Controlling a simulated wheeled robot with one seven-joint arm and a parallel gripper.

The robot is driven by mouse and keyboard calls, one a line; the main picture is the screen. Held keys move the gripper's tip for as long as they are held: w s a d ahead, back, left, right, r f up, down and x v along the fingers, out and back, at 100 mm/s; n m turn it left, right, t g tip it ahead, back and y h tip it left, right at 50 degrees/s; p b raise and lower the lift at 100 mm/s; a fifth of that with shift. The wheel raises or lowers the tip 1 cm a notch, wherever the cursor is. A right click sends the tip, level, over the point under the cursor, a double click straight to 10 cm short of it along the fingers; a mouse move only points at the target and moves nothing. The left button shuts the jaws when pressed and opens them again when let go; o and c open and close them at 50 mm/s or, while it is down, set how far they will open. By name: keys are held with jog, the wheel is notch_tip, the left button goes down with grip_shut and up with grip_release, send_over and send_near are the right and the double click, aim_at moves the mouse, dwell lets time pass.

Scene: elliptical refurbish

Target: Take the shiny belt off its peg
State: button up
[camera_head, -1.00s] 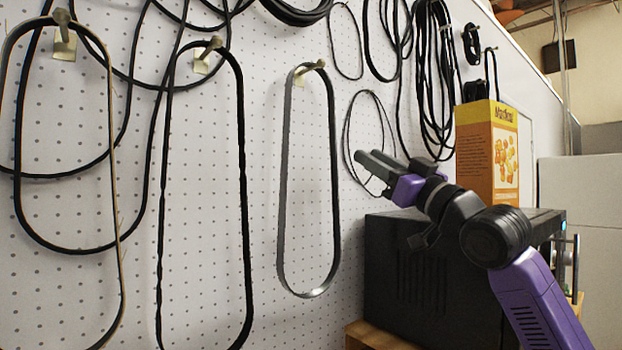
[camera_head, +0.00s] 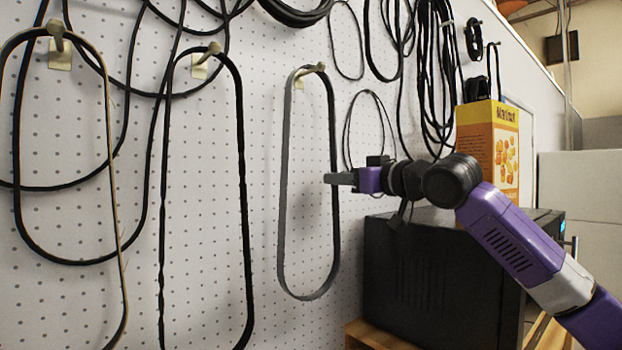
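The shiny belt (camera_head: 283,200) is a long grey metallic loop hanging from a peg (camera_head: 311,70) on the pegboard, in the middle of the view. Its top rests on the peg and its lower end hangs free. My gripper (camera_head: 328,178) is level with the middle of the belt, its fingertips overlapping the belt's right side in the picture. The fingers point left. They are seen edge-on, so I cannot tell their opening or whether they touch the belt.
Black belts hang at left, one from a peg (camera_head: 205,58). More black loops and cables (camera_head: 436,80) hang upper right. The board right of the belt's lower end is bare.

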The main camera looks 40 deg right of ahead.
jog(key=shift+w, duration=0.95)
grip_shut()
dwell(0.7)
